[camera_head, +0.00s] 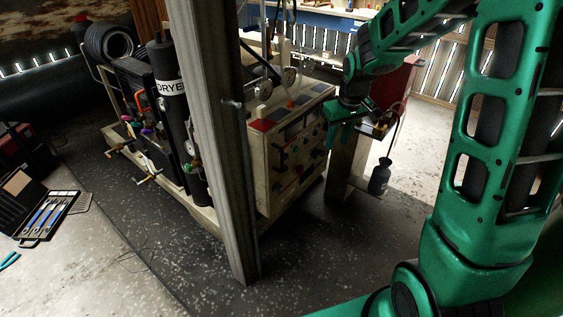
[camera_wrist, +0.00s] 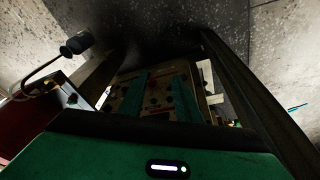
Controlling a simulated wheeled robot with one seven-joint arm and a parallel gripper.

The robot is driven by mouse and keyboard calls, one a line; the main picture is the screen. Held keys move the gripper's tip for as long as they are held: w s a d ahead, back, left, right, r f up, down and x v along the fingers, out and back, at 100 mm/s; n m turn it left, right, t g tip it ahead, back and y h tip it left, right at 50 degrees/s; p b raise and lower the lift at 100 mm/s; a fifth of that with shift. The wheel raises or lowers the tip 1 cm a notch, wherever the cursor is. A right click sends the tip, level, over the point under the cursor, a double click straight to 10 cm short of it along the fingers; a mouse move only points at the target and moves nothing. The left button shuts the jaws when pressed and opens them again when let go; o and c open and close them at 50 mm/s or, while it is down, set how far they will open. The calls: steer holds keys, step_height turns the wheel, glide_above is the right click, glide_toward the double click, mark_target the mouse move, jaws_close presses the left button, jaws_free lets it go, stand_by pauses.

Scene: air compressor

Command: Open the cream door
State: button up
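A cream cabinet front (camera_head: 258,168), which looks like the cream door, faces me in the middle of the head view. It carries several dark knobs and red and dark labels, and it looks closed. In the wrist view, a cream panel (camera_wrist: 158,100) with dark and red spots shows between and beyond my fingers. My gripper (camera_head: 336,138) is at the right side of this front in the head view. In the wrist view, the two green fingers of my gripper (camera_wrist: 158,92) stand apart with nothing between them. I cannot tell whether they touch the door.
A grey metal post (camera_head: 215,130) stands in front of the cabinet's left part. A black dryer cylinder (camera_head: 170,105) stands left of it. An open tool case (camera_head: 45,215) lies at left.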

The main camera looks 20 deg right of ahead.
mark_target(283, 156)
steer(key=w+a+f+n+t+y, duration=0.1)
steer(key=w+a+f+n+y, duration=0.15)
steer(key=w+a+f, duration=0.95)
steer(key=shift+n+h, duration=0.25)
steer(key=shift+n, duration=0.2)
steer(key=w+f, duration=0.1)
steer(key=f, duration=0.1)
steer(key=w+f, duration=0.2)
steer(key=f, duration=0.1)
steer(key=w+f, duration=0.2)
steer(key=shift+a+f, duration=0.25)
steer(key=shift+f, duration=0.05)
jaws_close()
